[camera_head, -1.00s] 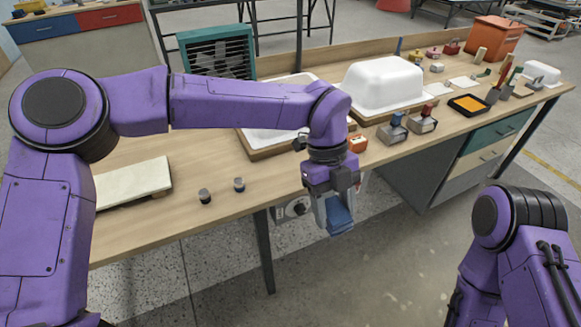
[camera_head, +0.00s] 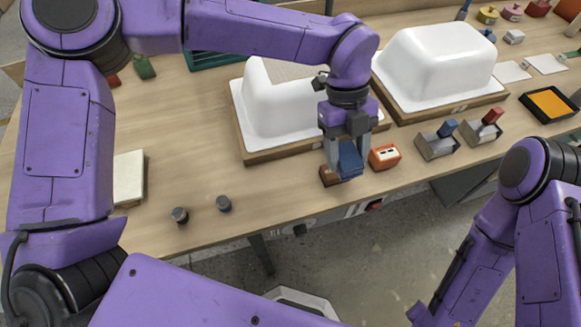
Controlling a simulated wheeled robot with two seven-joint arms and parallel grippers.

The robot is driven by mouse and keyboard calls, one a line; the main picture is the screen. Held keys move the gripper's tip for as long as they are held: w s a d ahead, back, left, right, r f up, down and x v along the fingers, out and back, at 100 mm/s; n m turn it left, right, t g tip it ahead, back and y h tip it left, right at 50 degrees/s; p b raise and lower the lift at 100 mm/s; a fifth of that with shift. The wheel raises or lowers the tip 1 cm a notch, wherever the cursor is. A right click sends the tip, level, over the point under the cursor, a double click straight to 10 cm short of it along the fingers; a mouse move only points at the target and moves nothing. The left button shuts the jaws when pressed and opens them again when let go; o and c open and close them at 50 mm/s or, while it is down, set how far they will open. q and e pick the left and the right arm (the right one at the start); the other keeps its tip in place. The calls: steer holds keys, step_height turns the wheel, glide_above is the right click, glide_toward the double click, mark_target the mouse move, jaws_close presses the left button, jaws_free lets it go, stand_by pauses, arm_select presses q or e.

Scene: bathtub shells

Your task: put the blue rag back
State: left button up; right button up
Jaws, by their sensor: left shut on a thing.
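My left gripper (camera_head: 346,153) is shut on the blue rag (camera_head: 350,161), a small folded blue piece hanging below the fingers. It is over the front part of the workbench (camera_head: 290,195), in front of the white tub shell on the left (camera_head: 275,120). A brown block (camera_head: 329,176) is just left of the rag, partly hidden behind it. An orange box (camera_head: 384,157) is just right of the rag. I cannot tell whether the rag touches the bench or either of these. My right arm is at the lower right; its gripper is out of view.
A second white tub shell (camera_head: 440,65) stands on a wooden board. Grey holders with a blue item (camera_head: 438,140) and a red item (camera_head: 483,127) stand right of the orange box. An orange-filled black tray (camera_head: 549,104) is farther right. Two dark knobs (camera_head: 180,215) (camera_head: 224,203) stand left.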

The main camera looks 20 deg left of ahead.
arm_select(q)
steer(key=s+a+f+p, duration=0.1)
steer(key=a+f, duration=0.1)
steer(key=a, duration=0.1)
steer(key=s+a+f+p, duration=0.1)
steer(key=a+f, duration=0.2)
steer(key=a, duration=0.1)
steer(key=s+a+f+p, duration=0.1)
steer(key=a+f, duration=0.2)
steer(key=a, duration=0.1)
steer(key=shift+s+a+f, duration=0.15)
steer(key=shift+a+f, duration=0.05)
steer(key=shift+a, duration=0.05)
steer(key=shift+s+a+f+p, duration=0.1)
steer(key=shift+s+f+p, duration=0.15)
steer(key=shift+f+p, duration=0.25)
steer(key=shift+s+a+f+p, duration=0.1)
steer(key=shift+s+f+p, duration=0.15)
steer(key=shift+f, duration=0.75)
steer(key=shift+w+f, duration=0.1)
steer(key=shift+w, duration=0.15)
steer(key=o, duration=1)
arm_select(e)
steer(key=r, duration=0.1)
steer(key=s+r, duration=0.1)
steer(key=r, duration=0.3)
steer(key=shift+s+r, duration=0.1)
steer(key=shift+s, duration=0.3)
